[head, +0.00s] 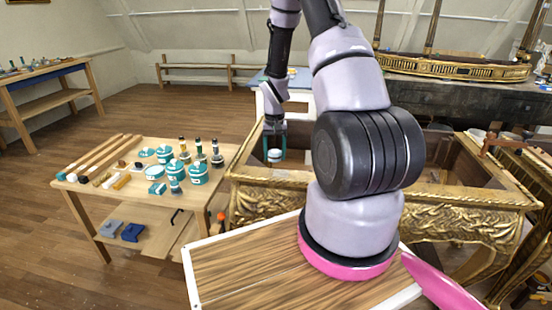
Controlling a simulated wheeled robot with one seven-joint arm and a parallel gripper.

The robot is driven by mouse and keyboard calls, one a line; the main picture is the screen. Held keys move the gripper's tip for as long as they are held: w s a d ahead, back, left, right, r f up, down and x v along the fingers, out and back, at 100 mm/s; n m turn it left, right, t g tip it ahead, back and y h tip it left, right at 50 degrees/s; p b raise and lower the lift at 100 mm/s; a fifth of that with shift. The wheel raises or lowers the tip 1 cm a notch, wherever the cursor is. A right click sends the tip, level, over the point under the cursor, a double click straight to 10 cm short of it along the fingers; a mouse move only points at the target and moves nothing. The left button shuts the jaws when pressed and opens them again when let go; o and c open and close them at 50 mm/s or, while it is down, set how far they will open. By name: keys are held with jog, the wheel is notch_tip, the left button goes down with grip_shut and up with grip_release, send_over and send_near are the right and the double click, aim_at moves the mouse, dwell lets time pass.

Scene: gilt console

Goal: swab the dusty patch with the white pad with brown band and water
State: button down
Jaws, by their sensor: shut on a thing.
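My gripper (275,152) hangs pointing down above the open top of the gilt console (300,206), near its left end. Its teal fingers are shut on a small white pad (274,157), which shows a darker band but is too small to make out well. The pad appears apart from the console's surfaces, though its exact height is hard to judge. I cannot make out the dusty patch; my arm hides much of the console. I cannot tell which container, if any, holds the water.
A wooden table (140,203) on the left carries teal-and-white tubs (199,174), dark-topped bottles (217,155) and several long-handled tools (104,157). Blue and grey blocks (132,232) lie on its lower shelf. A ship model (455,68) stands on the bench behind.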

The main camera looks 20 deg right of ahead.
jog(key=shift+r, duration=0.9)
dwell(0.4)
jog(key=shift+s+d, duration=0.45)
jog(key=shift+d, duration=0.2)
jog(key=shift+s+d, duration=0.4)
jog(key=shift+d, duration=0.2)
